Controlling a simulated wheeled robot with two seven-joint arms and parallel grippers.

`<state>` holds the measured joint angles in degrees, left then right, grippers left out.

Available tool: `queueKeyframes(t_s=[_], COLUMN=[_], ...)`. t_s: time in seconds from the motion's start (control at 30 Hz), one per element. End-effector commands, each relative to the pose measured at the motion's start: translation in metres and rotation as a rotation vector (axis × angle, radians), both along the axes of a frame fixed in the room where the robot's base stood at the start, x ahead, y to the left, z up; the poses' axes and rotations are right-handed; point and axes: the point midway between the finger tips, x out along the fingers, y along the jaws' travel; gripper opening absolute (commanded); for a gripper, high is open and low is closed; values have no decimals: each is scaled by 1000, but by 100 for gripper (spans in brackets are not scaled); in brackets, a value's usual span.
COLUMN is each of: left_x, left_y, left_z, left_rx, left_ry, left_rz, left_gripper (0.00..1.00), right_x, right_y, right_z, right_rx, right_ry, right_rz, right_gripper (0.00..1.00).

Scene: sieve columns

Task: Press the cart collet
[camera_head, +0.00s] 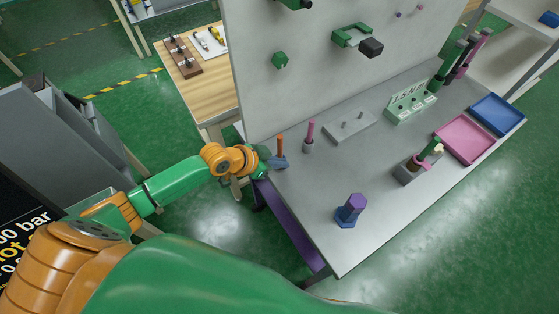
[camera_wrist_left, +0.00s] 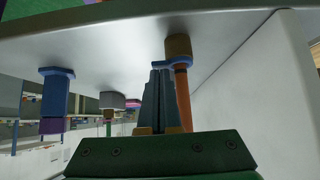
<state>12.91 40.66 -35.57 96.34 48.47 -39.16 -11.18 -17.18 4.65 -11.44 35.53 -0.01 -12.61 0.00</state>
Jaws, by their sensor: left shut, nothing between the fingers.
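In the left wrist view, which looks upside down, the orange rod (camera_wrist_left: 184,100) passes through a flat blue collar (camera_wrist_left: 172,63) against a brown base (camera_wrist_left: 178,45). My left gripper (camera_head: 266,170) is at the table's left edge, beside the collar. Its fingers (camera_wrist_left: 158,74) are shut and empty, with tips at the collar's side arm; I cannot tell whether they touch. My right gripper is not in view.
A pink rod (camera_head: 310,130) stands close to the right of the orange one. A purple and blue hexagonal piece (camera_head: 351,208) stands near the front. A grey panel (camera_head: 310,80) rises behind the table. Pink (camera_head: 464,137) and blue (camera_head: 497,113) trays lie at the right.

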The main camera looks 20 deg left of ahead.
Motion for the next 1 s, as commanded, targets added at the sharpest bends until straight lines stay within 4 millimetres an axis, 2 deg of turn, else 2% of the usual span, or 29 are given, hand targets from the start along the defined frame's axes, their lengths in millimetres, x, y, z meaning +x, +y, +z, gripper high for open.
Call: queueKeyframes(t_s=[0.03,0.07,0.37,0.47,0.67,0.7,1.0], left_x=[-1,-1,-5,-4,3,-5,-41], left_y=[1,1,1,0,-3,4,32], left_z=[-13,-14,-15,-2,51,48,93], left_rx=[3,4,8,7,2,5,4], left_ry=[5,7,22,18,-10,-11,-16], left_rz=[1,1,-1,0,6,6,5], left_gripper=[0,0,0,0,0,0,0], right_x=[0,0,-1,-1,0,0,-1], right_y=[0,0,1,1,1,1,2], right_z=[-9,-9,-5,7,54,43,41], right_rx=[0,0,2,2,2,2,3], right_ry=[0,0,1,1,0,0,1], right_rz=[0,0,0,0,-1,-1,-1], right_gripper=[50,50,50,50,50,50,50])
